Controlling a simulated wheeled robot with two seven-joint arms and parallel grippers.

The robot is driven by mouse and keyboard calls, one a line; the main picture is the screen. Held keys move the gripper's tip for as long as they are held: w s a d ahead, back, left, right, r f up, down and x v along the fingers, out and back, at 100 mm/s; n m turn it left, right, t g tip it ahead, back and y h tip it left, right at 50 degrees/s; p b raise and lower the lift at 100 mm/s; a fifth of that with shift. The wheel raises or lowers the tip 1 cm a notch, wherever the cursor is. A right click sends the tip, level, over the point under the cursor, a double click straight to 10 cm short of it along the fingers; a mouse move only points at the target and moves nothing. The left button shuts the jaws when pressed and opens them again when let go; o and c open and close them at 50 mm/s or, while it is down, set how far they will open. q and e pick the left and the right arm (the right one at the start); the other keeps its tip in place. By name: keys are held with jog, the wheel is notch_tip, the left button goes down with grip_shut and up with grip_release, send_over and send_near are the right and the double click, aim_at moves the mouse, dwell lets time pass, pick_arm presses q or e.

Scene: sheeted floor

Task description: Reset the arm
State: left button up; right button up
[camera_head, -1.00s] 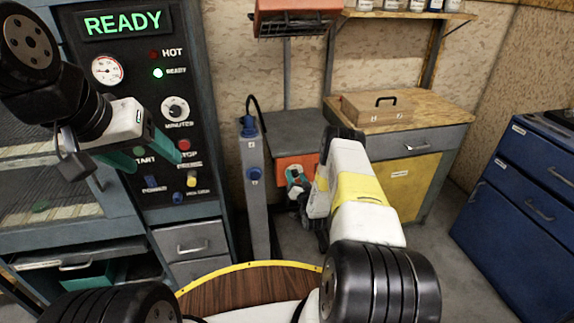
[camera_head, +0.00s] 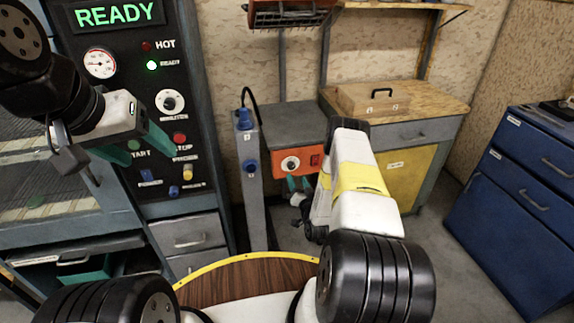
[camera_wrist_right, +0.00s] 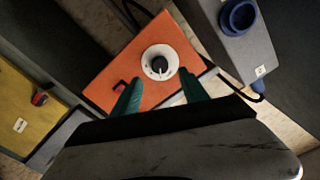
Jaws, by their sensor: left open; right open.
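My left gripper (camera_head: 139,151) has green fingers spread apart and empty, in front of the oven's control panel (camera_head: 158,110) at the upper left. My right gripper (camera_head: 298,184) has green fingers apart, just below and in front of an orange control box (camera_head: 303,164). The right wrist view shows the open fingers (camera_wrist_right: 163,100) on either side below a white dial with a black knob (camera_wrist_right: 159,65). Nothing is between the fingers. The knob also shows in the head view (camera_head: 291,164). My right forearm hides part of the area beside the box.
A grey post with blue knobs (camera_head: 248,170) stands left of the orange box. A workbench with a wooden case (camera_head: 372,99) is behind my right arm. Blue drawers (camera_head: 520,195) stand at the right. Grey drawers (camera_head: 186,235) are under the panel.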

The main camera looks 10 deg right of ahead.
jog(key=shift+r, duration=0.1)
jog(key=shift+n+g, duration=0.7)
jog(key=w+r, duration=0.2)
jog(key=r, duration=0.1)
jog(key=w+r, duration=0.2)
jog(key=r, duration=0.1)
jog(key=w+r, duration=0.2)
jog(key=r, duration=0.1)
jog(key=shift+d+r, duration=0.25)
jog(key=shift+d, duration=0.1)
notch_tip(320, 180, up, 15)
jog(key=n+g, duration=0.1)
jog(key=g, duration=0.2)
jog(key=s+a+r+n+g, duration=0.1)
jog(key=s+a+r+g, duration=0.25)
jog(key=s+r, duration=0.95)
jog(key=s+a+r+n+g, duration=0.1)
jog(key=s+r, duration=0.3)
jog(key=s, duration=1)
jog(key=s+a+r+n+g+y, duration=0.1)
jog(key=s+a+r+g, duration=0.2)
jog(key=s, duration=1.2)
jog(key=shift+s+a+r+y, duration=0.3)
jog(key=shift+a+r, duration=0.3)
jog(key=shift+a, duration=0.15)
